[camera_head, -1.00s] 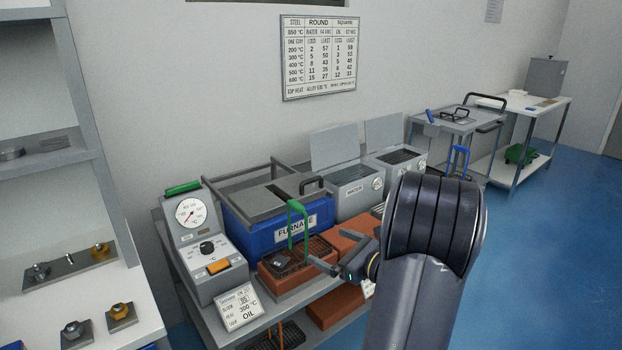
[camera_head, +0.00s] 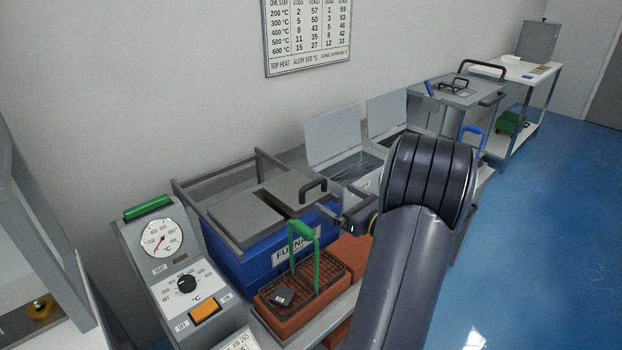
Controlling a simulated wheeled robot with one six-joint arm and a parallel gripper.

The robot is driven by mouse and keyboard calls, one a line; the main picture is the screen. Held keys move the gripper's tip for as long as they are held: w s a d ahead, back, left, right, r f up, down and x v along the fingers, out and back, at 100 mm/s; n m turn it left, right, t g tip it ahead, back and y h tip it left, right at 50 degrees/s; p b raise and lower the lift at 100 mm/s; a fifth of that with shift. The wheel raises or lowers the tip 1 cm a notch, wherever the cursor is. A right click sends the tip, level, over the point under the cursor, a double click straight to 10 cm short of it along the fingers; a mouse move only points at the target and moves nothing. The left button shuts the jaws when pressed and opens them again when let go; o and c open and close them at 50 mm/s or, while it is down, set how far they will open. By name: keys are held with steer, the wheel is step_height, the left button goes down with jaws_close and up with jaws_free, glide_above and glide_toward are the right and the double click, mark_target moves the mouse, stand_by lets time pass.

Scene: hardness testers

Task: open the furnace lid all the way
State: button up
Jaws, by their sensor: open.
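The furnace (camera_head: 277,265) is a blue box on the bench with a "FURNACE" label on its front. Its grey lid (camera_head: 242,217) lies flat on top, inside a grey rail frame, with a narrow dark slot across it. The black lid handle (camera_head: 313,187) stands at the lid's right end. My gripper (camera_head: 343,221) is at the furnace's right front corner, right of and below the handle in the picture. It is open and apart from the handle as far as I can see. My dark arm hides part of the wrist and what lies behind it.
A control box with a dial (camera_head: 161,238) stands at left. Two open-lidded grey tanks (camera_head: 333,137) stand behind right. Blue floor (camera_head: 530,230) is free at right.

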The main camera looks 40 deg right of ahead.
mark_target(316, 185)
steer(key=w, duration=1)
steer(key=shift+a, duration=0.4)
steer(key=shift+c, duration=0.6)
steer(key=c, duration=1)
steer(key=shift+o, duration=0.2)
steer(key=w, duration=0.5)
steer(key=w+a+b, duration=0.1)
steer(key=w, duration=0.4)
steer(key=w+b, duration=0.1)
steer(key=w, duration=0.5)
steer(key=shift+w+a, duration=0.1)
steer(key=shift+a, duration=0.1)
steer(key=o, duration=1.1)
